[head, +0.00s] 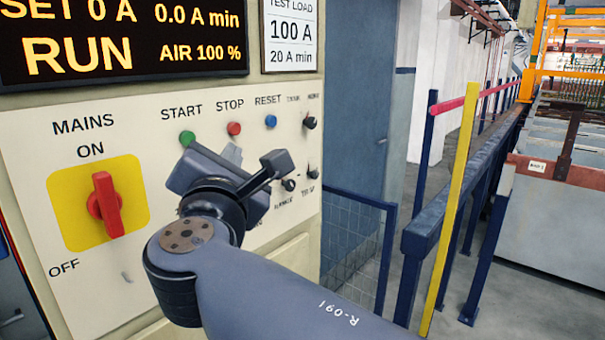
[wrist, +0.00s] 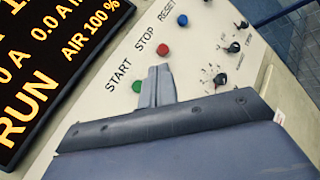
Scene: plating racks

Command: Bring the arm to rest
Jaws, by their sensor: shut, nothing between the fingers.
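My gripper (head: 232,152) is in front of the control panel (head: 60,160), just below the green START button (head: 187,138) and the red STOP button (head: 234,128). In the wrist view the two fingers of my gripper (wrist: 158,70) lie together with nothing between them. Their tips show between the green button (wrist: 138,87) and the red button (wrist: 162,48). I cannot tell whether they touch the panel. My arm comes in from the lower right of the head view.
The red mains switch (head: 105,205) on its yellow plate points up to ON. The display (head: 120,40) reads RUN, 0 A. A blue RESET button (head: 271,121) and several black knobs (head: 310,122) are to the right. A yellow post (head: 455,200) and blue rails (head: 430,232) stand further right.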

